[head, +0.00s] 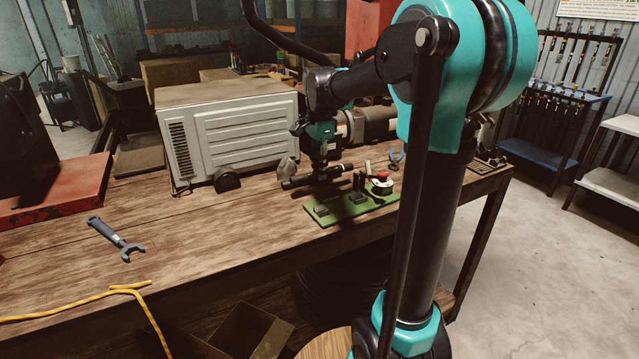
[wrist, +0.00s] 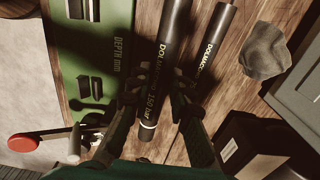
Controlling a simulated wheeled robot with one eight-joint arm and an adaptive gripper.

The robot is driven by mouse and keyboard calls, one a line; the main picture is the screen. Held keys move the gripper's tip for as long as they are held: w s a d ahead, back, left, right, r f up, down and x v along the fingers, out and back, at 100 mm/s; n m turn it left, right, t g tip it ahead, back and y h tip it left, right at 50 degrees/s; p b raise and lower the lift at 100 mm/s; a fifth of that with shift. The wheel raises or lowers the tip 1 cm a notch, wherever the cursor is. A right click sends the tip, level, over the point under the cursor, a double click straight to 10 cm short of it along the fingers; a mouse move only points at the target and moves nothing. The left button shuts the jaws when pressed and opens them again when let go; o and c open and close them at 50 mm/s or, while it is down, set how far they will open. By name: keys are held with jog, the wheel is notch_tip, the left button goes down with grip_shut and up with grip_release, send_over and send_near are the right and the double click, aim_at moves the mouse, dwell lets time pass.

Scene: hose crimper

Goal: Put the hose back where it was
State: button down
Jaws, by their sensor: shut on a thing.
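My gripper (head: 322,172) is shut on a black hose (wrist: 168,62) with white lettering ending in "350 bar" and a pale ring near its lower end. The wrist view shows one finger on each side of it; my gripper (wrist: 155,112) covers part of it. In the head view the held hose (head: 299,182) lies roughly level across my gripper, by the far edge of the green board (head: 325,214). A second black lettered hose (wrist: 212,45) lies beside it on the right in the wrist view. I cannot tell whether the held hose touches anything below.
The green board (wrist: 100,50) carries dark blocks and "DEPTH mm" lettering. A grey crumpled lump (wrist: 264,52) and a white-grey box (head: 240,135) are close behind. A wrench (head: 117,238) lies left; bare bench lies between.

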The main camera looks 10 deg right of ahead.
aim_at(320, 192)
jog(key=shift+f, duration=2.4)
jog(key=shift+f, duration=0.1)
jog(key=c, duration=1.4)
grip_release()
notch_tip(320, 192, up, 12)
jog(key=shift+r, duration=0.15)
